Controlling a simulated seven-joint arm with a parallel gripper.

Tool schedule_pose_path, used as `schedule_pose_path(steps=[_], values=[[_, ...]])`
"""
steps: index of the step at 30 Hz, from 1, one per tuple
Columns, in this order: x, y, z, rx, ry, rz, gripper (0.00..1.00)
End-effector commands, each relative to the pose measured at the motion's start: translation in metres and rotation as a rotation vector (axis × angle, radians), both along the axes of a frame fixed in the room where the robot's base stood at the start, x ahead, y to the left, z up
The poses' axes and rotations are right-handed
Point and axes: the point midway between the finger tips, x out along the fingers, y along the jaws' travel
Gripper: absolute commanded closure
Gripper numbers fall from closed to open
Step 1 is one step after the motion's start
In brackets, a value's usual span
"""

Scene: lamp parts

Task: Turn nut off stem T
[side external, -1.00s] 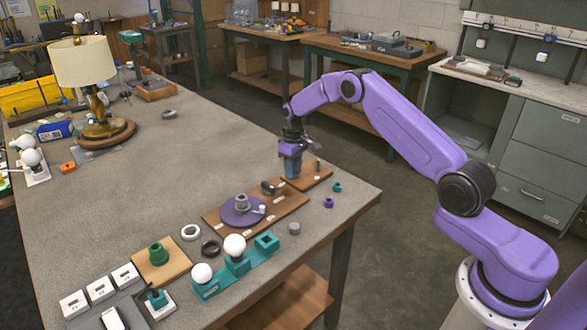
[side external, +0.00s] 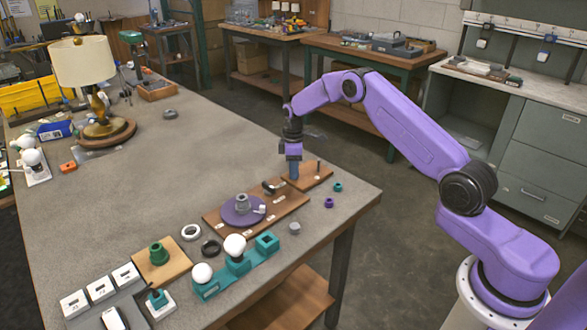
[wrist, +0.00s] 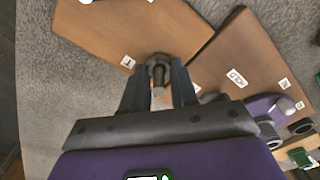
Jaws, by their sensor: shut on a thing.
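My gripper (side external: 293,172) points straight down over a small wooden board (side external: 314,182) near the table's right edge. In the wrist view, my gripper (wrist: 158,78) is shut on a dark grey nut (wrist: 158,61), one finger on each side. A metal stem (wrist: 158,91) shows at the nut, between the fingers. The small board also shows in the wrist view (wrist: 105,35), with a white label (wrist: 127,62) left of the nut; its letter is hard to read. The side view hides the nut behind the fingers. Whether the nut's thread is free of the stem cannot be told.
A larger wooden board (side external: 215,222) with a purple disc (side external: 236,215) lies close by. Small teal (side external: 338,187) and purple (side external: 329,202) parts lie to the right. The table's middle is clear.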

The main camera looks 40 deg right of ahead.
Motion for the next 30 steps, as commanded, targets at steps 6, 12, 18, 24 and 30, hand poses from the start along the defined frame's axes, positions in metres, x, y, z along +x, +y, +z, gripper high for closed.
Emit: schedule_pose_path(steps=[6, 12, 18, 24, 30], values=[[-0.0006, 0.0008, 0.0002, 0.001, 0.003, 0.002, 1.00], [-0.0009, 0.0010, 0.0004, 0.001, 0.003, 0.106, 1.00], [-0.0017, 0.0008, 0.0009, 0.001, 0.003, 0.343, 1.00], [-0.0021, 0.0015, 0.0012, 0.001, 0.002, 0.549, 1.00], [-0.0022, 0.0010, 0.0012, 0.000, 0.001, 0.604, 1.00]])
